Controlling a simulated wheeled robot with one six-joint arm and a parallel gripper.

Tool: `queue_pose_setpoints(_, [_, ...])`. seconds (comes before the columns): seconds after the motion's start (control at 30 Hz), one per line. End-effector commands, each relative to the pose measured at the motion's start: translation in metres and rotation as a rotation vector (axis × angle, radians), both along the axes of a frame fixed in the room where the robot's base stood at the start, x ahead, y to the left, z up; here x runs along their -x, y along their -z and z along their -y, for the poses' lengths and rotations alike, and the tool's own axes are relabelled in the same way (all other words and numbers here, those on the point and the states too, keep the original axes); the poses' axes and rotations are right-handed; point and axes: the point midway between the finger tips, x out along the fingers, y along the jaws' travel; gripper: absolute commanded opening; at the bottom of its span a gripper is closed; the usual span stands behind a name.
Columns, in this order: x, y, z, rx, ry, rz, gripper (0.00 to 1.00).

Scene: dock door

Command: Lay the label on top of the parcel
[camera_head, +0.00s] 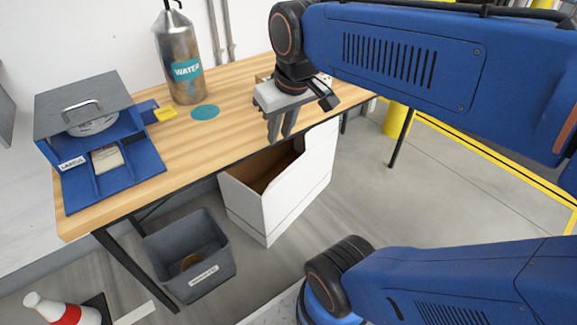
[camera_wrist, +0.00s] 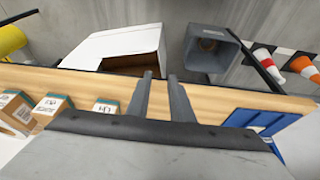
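My gripper (camera_head: 281,138) hangs over the front part of the wooden table. Its two fingers stand apart with nothing between them, and they show in the wrist view too (camera_wrist: 160,76). Several small brown cartons with white and teal faces stand at the left in the wrist view, one of them here (camera_wrist: 54,105); I cannot tell which is the parcel. In the head view they are mostly hidden behind my gripper. A blue dispenser (camera_head: 135,165) with a grey lid stands at the table's left end. A pale stack (camera_head: 107,160), perhaps labels, lies in its front slot. A yellow piece (camera_head: 165,114) sticks out at its side.
A steel water bottle (camera_head: 178,60) and a teal disc (camera_head: 205,112) are on the wooden table (camera_head: 195,145). A white open box (camera_head: 300,195) and a grey bin (camera_head: 190,262) stand on the floor before it. The tabletop between dispenser and gripper is clear.

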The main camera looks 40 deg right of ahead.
Motion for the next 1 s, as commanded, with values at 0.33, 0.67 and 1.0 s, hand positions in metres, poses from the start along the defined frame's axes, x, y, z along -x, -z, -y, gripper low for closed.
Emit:
queue_pose_setpoints(0.33, [0.053,0.060,-0.015,-0.014,-0.013,0.078,0.20])
queue_pose_setpoints(0.67, [0.055,0.064,-0.016,-0.015,-0.013,0.082,0.20])
queue_pose_setpoints(1.0, [0.055,0.063,-0.016,-0.015,-0.013,0.081,0.20])
